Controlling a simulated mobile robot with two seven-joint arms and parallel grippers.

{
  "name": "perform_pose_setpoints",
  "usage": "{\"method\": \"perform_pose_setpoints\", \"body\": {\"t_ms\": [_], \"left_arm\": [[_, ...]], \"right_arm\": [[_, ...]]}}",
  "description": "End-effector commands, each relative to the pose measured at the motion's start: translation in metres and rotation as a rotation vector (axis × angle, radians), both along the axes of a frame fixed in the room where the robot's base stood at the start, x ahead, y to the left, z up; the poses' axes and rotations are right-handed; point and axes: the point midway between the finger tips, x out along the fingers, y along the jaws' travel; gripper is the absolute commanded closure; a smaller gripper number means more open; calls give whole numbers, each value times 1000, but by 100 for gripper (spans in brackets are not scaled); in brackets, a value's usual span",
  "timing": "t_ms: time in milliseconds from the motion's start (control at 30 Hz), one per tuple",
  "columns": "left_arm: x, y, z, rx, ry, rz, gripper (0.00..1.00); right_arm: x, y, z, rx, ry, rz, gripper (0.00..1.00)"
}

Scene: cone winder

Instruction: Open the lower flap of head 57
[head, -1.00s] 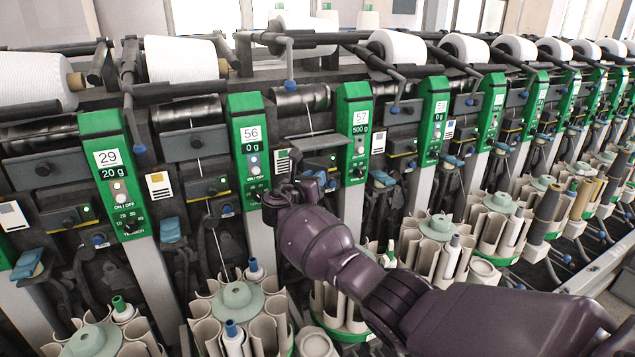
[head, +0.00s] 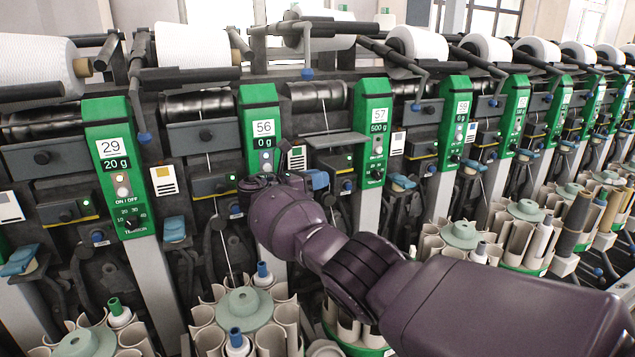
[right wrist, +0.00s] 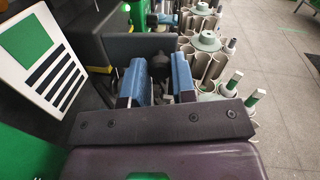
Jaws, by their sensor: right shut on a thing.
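Head 57's green panel (head: 375,125) is right of centre in the head view and reads 500 g. Left of it, a grey upper flap (head: 337,140) sticks out nearly level. The dark lower flap (head: 334,160) is below it, with a green light and yellow edge; my gripper hides part of it. My right gripper (head: 316,180) is at this flap, its blue fingertips just showing. In the right wrist view the blue fingers (right wrist: 157,82) are closed around a dark knob (right wrist: 159,66) in front of a dark grey plate. My left gripper is out of view.
Head 56's panel (head: 263,130) stands left of my right wrist. A white label card (head: 297,158) is close beside the gripper. Bobbin magazines (head: 243,308) stand below the heads. Cones (head: 415,43) line the top. Open floor (right wrist: 285,80) shows right in the wrist view.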

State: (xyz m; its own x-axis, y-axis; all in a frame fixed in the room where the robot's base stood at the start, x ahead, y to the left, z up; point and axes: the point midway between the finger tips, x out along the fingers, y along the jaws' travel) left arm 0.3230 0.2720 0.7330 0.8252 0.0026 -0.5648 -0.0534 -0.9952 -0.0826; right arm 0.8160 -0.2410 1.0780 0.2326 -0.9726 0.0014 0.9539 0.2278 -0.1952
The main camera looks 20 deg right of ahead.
Motion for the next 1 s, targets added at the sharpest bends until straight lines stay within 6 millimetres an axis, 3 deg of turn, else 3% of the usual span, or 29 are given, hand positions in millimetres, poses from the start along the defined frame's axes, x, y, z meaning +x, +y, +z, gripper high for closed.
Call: {"method": "perform_pose_setpoints", "body": {"t_ms": [400, 433, 567, 867, 1000], "left_arm": [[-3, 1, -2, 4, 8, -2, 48], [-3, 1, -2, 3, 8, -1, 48], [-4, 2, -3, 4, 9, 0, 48], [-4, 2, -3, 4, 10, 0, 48], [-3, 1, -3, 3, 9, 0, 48]], "right_arm": [[0, 0, -2, 3, 3, -6, 100], [0, 0, -2, 4, 3, -5, 71], [0, 0, -1, 3, 3, -5, 51], [0, 1, 0, 1, 0, -3, 49], [-2, 10, 0, 2, 0, -2, 49]]}}
